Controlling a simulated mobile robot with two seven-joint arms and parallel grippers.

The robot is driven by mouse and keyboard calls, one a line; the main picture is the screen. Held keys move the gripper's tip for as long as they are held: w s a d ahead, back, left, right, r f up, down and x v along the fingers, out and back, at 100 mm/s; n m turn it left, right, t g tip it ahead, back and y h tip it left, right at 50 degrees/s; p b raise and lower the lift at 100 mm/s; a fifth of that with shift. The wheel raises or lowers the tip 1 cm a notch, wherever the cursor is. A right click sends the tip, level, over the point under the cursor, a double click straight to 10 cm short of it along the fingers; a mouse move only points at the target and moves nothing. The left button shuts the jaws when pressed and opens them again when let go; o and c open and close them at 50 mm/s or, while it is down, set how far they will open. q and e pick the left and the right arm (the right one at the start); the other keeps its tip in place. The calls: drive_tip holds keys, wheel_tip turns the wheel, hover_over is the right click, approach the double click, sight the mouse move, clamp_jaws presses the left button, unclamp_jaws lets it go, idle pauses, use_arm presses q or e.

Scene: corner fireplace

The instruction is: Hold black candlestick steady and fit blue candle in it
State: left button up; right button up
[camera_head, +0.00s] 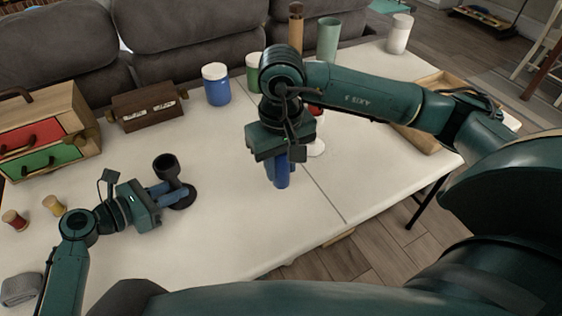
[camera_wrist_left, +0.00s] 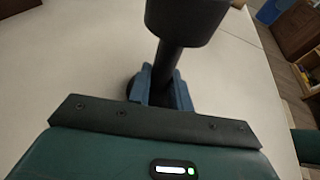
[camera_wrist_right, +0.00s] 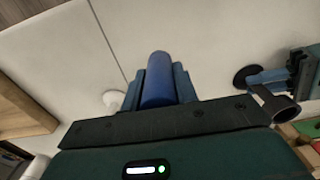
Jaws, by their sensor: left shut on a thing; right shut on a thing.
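The black candlestick (camera_head: 166,165) stands upright on the white table, its cup open and empty at the top. My left gripper (camera_head: 174,193) is shut on its stem from the left, above the round base. In the left wrist view the candlestick's cup (camera_wrist_left: 186,18) rises above my blue fingers (camera_wrist_left: 160,88). The blue candle (camera_head: 281,174) is held upright in my right gripper (camera_head: 277,168), to the right of the candlestick and apart from it. In the right wrist view the candle (camera_wrist_right: 159,80) sits between the fingers (camera_wrist_right: 160,85).
A blue jar (camera_head: 216,87), a green jar (camera_head: 254,72) and a brown wooden box (camera_head: 146,106) stand toward the back. A drawer box (camera_head: 42,140) is at the left. Two small spools (camera_head: 54,205) lie near my left arm. The table between the grippers is clear.

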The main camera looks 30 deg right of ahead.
drive_tip(key=w+a+r, duration=0.4)
drive_tip(key=w+a, duration=0.2)
drive_tip(key=a, duration=0.3)
drive_tip(key=w+a+r+m, duration=0.1)
drive_tip(key=w+a+r, duration=0.4)
drive_tip(key=a, duration=0.5)
drive_tip(key=shift+w+a, duration=0.3)
drive_tip(key=shift+w, duration=0.5)
drive_tip(key=shift+r, duration=0.1)
drive_tip(key=shift+f, duration=2.15)
drive_tip(key=shift+f, duration=1.6)
drive_tip(key=o, duration=1.1)
drive_tip(key=shift+c, duration=0.2)
